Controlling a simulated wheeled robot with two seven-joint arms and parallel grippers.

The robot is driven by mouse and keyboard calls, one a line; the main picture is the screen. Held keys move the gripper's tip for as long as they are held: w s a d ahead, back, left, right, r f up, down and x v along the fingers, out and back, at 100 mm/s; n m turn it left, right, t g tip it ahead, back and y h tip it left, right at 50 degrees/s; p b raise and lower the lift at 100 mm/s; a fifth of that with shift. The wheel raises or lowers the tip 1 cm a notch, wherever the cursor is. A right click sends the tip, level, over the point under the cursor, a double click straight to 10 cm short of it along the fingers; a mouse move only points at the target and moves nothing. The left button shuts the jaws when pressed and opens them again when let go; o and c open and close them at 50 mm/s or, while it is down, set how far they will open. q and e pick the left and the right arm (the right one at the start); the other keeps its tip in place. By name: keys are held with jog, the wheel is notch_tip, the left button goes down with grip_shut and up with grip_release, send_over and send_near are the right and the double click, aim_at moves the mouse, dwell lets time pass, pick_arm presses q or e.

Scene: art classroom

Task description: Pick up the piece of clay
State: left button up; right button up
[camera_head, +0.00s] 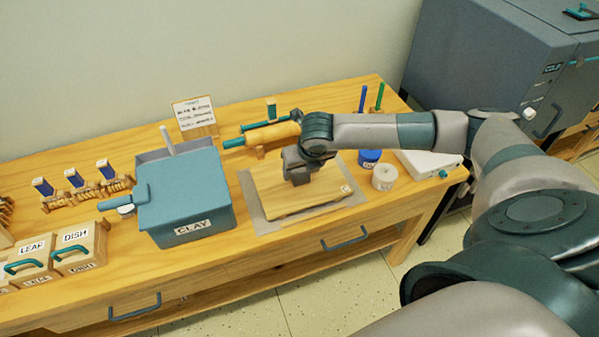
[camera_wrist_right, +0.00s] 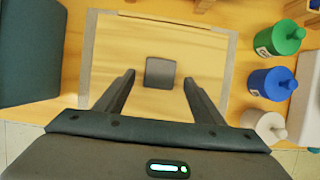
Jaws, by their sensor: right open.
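The piece of clay (camera_wrist_right: 160,73) is a small dark grey block lying on a wooden board (camera_head: 312,203). My right gripper (camera_wrist_right: 158,80) is open above the board, with the clay showing between and just beyond its fingertips in the right wrist view. The gripper does not appear to hold it. In the head view my right gripper (camera_head: 298,176) is over the board and hides the clay. The gap between fingers and clay in height cannot be told. My left gripper is out of view.
A blue-grey bin labelled CLAY (camera_head: 190,195) stands left of the board. A rolling pin (camera_head: 272,135) lies behind it. A blue jar (camera_head: 369,158) and a white jar (camera_head: 384,177) stand to the right, near a white device (camera_head: 428,162). Labelled DISH and LEAF boxes are far left.

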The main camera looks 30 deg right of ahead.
aim_at(299, 175)
jog(key=shift+p+x, duration=0.4)
jog(key=shift+x, duration=1.1)
jog(key=shift+r, duration=0.1)
jog(key=shift+w, duration=0.1)
jog(key=c, duration=1.3)
